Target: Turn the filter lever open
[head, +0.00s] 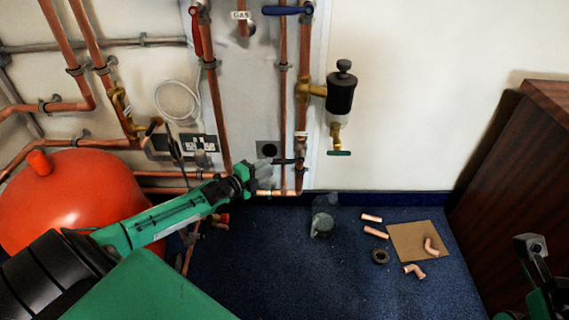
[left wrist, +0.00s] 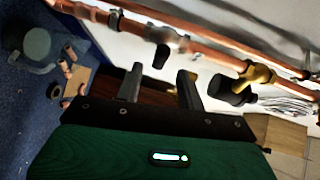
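A black-handled lever (head: 284,161) sits on a vertical copper pipe, just right of my left gripper. In the left wrist view a dark lever (left wrist: 161,56) sticks out from a valve on the copper pipe, beyond the gap between my fingers. A black canister (head: 341,92) on a brass fitting hangs to the right, with a green handle (head: 339,153) below it. No label shows which handle is the filter lever. My left gripper (head: 267,174) is open and empty, its fingers (left wrist: 158,88) apart. My right gripper (head: 528,246) is at the lower right; its opening is unclear.
A red tank (head: 70,200) stands at the left. A blue handle (head: 287,10) and a red handle (head: 196,32) are higher on the pipes. A jug (head: 323,220) and loose copper pieces (head: 375,232) lie on the blue floor. A wooden cabinet (head: 515,180) stands at the right.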

